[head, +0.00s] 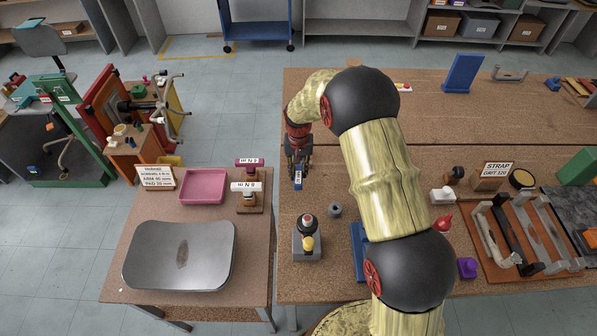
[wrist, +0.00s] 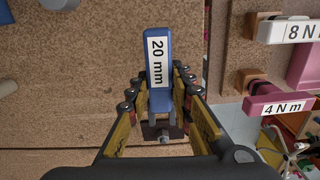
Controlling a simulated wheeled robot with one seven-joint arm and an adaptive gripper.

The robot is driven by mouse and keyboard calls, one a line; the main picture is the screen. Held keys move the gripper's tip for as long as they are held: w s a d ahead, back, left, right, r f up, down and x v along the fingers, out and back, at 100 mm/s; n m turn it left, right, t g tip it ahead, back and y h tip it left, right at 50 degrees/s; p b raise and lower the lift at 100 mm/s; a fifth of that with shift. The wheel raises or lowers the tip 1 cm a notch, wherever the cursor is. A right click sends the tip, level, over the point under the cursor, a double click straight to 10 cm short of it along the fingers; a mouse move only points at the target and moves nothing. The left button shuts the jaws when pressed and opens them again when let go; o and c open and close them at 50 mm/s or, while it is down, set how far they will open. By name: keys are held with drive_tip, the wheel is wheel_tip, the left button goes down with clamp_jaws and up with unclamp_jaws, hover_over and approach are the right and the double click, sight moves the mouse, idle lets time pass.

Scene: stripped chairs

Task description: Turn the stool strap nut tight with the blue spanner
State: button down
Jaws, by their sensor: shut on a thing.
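A sign reading STRAP (head: 497,168) stands at the right. I cannot make out the strap nut in either view.
A white 8 N m block (head: 246,187) and a pink 4 N m block (head: 249,163) stand on the left table beside a pink tray (head: 203,186) and a grey metal plate (head: 180,256). A grey-based fixture (head: 307,243) stands on the brown table. The table beyond my arm is mostly clear.

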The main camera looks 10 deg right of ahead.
drive_tip(key=shift+r+p, duration=1.1)
drive_tip(key=shift+r, duration=1.15)
